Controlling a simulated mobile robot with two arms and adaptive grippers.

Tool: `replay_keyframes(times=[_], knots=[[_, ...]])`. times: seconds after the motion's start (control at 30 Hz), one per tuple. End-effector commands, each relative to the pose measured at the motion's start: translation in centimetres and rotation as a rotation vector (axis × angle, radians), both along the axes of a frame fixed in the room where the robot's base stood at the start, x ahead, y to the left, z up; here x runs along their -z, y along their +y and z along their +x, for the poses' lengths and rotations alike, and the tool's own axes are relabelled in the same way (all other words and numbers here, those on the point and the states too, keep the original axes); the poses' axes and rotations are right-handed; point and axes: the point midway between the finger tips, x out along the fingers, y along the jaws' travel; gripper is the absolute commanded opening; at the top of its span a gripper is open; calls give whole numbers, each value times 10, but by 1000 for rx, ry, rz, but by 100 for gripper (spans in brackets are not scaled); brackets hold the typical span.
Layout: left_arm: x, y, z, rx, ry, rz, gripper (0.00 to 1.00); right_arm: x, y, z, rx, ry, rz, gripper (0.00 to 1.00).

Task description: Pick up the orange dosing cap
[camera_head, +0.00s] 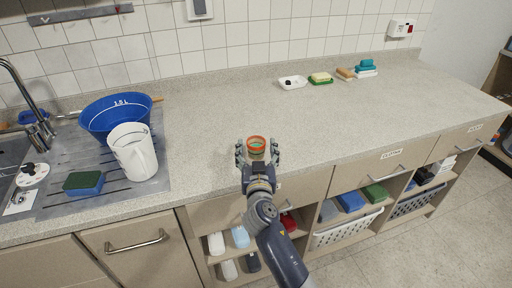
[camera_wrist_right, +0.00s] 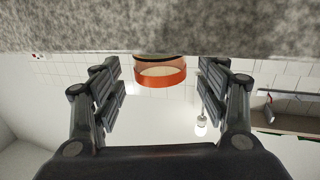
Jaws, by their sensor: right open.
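The orange dosing cap (camera_head: 257,140) is on the speckled grey counter near its front edge. It looks like a short cup with an orange rim and a greenish inside. In the right wrist view the cap (camera_wrist_right: 161,76) shows as an orange band ahead of the fingers, near the counter surface. My right gripper (camera_head: 257,152) is open, with one finger on each side of the cap. In the wrist view the right gripper (camera_wrist_right: 160,95) has visible gaps between its fingers and the cap. My left gripper is not in view.
A white jug (camera_head: 133,155), a blue basin (camera_head: 112,114) and a green-topped blue sponge (camera_head: 84,183) stand at the left by the sink. A white dish (camera_head: 293,83) and several sponges lie at the back. The counter around the cap is clear.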

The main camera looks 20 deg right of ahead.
Motion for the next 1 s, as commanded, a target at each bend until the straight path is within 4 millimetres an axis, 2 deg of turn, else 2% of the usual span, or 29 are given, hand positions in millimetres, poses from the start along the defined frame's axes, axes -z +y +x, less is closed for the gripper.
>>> replay_keyframes(times=[0.07, 0.2, 0.53, 0.7, 0.77, 1.0], knots=[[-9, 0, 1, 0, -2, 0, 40, -7, -3, 12, 1, 0, -4, 68], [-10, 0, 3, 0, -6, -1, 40, -3, -6, 26, 0, 1, -2, 68], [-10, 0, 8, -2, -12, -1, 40, -2, -8, 30, -1, 0, -1, 68], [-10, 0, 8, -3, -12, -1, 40, -2, -7, 30, -1, 0, -1, 29], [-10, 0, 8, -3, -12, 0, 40, -2, -7, 30, 0, 0, -1, 18], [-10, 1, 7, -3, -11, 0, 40, -2, -7, 30, -1, 0, 0, 18]])
